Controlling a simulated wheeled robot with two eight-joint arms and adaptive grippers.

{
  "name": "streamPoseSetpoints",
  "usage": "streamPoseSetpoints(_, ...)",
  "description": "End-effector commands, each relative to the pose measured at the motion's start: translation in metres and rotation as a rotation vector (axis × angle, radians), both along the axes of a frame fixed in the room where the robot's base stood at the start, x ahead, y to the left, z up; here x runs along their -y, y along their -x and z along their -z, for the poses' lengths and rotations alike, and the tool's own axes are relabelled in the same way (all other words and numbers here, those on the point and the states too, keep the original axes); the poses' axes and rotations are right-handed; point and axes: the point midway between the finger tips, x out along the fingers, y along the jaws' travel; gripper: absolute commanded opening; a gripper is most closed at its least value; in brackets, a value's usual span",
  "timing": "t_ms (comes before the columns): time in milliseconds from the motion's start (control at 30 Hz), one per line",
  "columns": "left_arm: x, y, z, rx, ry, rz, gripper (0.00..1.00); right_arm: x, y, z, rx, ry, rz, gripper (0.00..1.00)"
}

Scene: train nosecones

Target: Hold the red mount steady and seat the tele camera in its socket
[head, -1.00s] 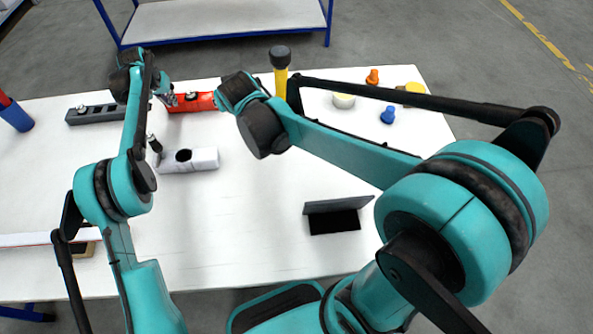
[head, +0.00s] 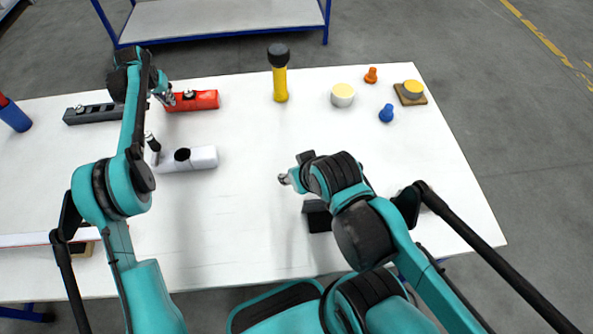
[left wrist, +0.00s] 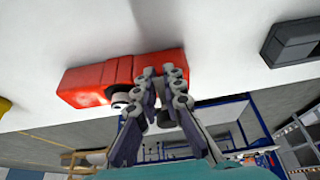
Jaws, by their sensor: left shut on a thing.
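The red mount (head: 205,100) lies near the far left edge of the table. My left gripper (head: 168,98) is at its left end, shut on it; the left wrist view also shows the red mount (left wrist: 85,82) at the fingers (left wrist: 163,90). A small white-and-black round piece (head: 189,95), apparently the tele camera, shows at the mount's top. It also shows beside the fingers in the left wrist view (left wrist: 120,99). I cannot tell how deep it sits. My right gripper (head: 284,179) is over the middle of the table, away from the mount; its fingers are too small to read.
A grey mount (head: 90,114) lies left of the red one. A white mount (head: 203,158) with a dark opening lies nearer me. A yellow torch-like cylinder (head: 280,85) stands at the back. A black bracket (head: 318,218) sits below my right arm.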

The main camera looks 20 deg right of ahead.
Motion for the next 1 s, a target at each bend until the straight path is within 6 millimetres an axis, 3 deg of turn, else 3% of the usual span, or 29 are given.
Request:
streamPoseSetpoints(167, 0.000, 0.000, 0.000, 0.000, 0.000, 0.000, 0.00, 0.000, 0.000, 0.000, 0.001, 0.000, 0.000, 0.46)
streamPoseSetpoints(300, 0.000, 0.000, 0.000, 0.000, 0.000, 0.000, 0.33, 0.000, 0.000, 0.000, 0.001, 0.000, 0.000, 0.46)
streamPoseSetpoints(667, -0.001, 0.002, -0.005, 0.000, 0.000, 0.000, 0.33, 0.000, -0.001, 0.000, 0.001, 0.000, 0.000, 0.46)
streamPoseSetpoints(767, -0.002, 0.006, -0.016, 0.000, 0.000, 0.000, 0.33, 0.000, -0.001, 0.000, 0.001, 0.000, 0.000, 0.46)
streamPoseSetpoints(1000, -0.009, 0.025, -0.065, 0.000, 0.000, 0.000, 0.33, 0.000, -0.001, 0.000, 0.001, 0.000, 0.000, 0.46)
